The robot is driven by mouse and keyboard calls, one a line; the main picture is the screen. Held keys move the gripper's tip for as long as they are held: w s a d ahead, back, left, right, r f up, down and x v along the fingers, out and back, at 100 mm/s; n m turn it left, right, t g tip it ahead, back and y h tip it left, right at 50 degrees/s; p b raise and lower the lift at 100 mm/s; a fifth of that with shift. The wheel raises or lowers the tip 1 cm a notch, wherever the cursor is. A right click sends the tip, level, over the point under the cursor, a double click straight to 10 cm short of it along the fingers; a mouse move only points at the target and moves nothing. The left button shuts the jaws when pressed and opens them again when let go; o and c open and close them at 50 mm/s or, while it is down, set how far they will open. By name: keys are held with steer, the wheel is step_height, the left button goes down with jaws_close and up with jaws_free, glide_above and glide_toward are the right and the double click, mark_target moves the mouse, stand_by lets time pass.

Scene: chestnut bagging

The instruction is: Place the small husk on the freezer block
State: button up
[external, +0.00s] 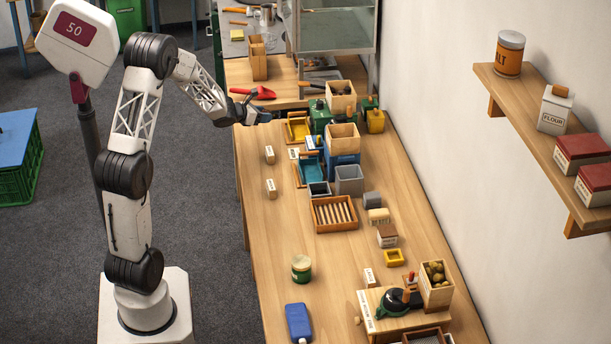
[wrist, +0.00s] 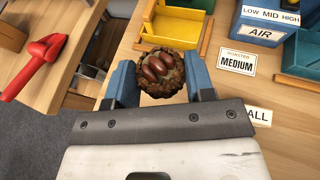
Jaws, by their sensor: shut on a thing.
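My gripper (wrist: 161,82) is shut on a round, brown, spiky husk (wrist: 157,88) with shiny brown nuts showing in its opening. The husk sits between the two blue fingers, above the wooden table's left edge. In the external view my gripper (external: 264,117) is at the far end of the long table, left of the yellow tray; the husk is too small to make out there. A flat blue block (external: 298,322), which looks like the freezer block, lies at the near end of the table, far from my gripper.
A yellow tray (external: 298,127), a teal tray (external: 310,170) and wooden boxes (external: 342,137) stand right of my gripper. A slatted tray (external: 334,213) lies mid-table. A green jar (external: 301,268) stands just beyond the blue block. The table's left strip is mostly clear. A red scoop (wrist: 33,67) lies nearby.

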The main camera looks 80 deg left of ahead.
steer(key=shift+d, duration=0.1)
steer(key=w+d+r+m+h, duration=0.1)
steer(key=w+d+m+h, duration=0.3)
steer(key=d, duration=0.8)
steer(key=w+d+m+h, duration=0.1)
steer(key=w+d, duration=0.5)
steer(key=d, duration=0.6)
steer(key=d+m+h, duration=0.5)
steer(key=d, duration=2)
steer(key=s+d+m+g+h, duration=0.2)
steer(key=s+d+h, duration=0.15)
steer(key=d, duration=0.75)
steer(key=s+d+m+g+h, duration=0.2)
steer(key=s+d, duration=0.3)
steer(key=d, duration=0.5)
steer(key=s+d+f+m+g+h, duration=0.2)
steer(key=s+d+m+g, duration=0.3)
steer(key=s+d, duration=1)
steer(key=shift+s+f, duration=0.15)
steer(key=shift+s, duration=0.95)
steer(key=shift+w+d+h, duration=0.1)
steer(key=shift+w+h, duration=0.05)
steer(key=shift+h, duration=0.2)
glide_above(297, 318)
steer(key=shift+f, duration=0.75)
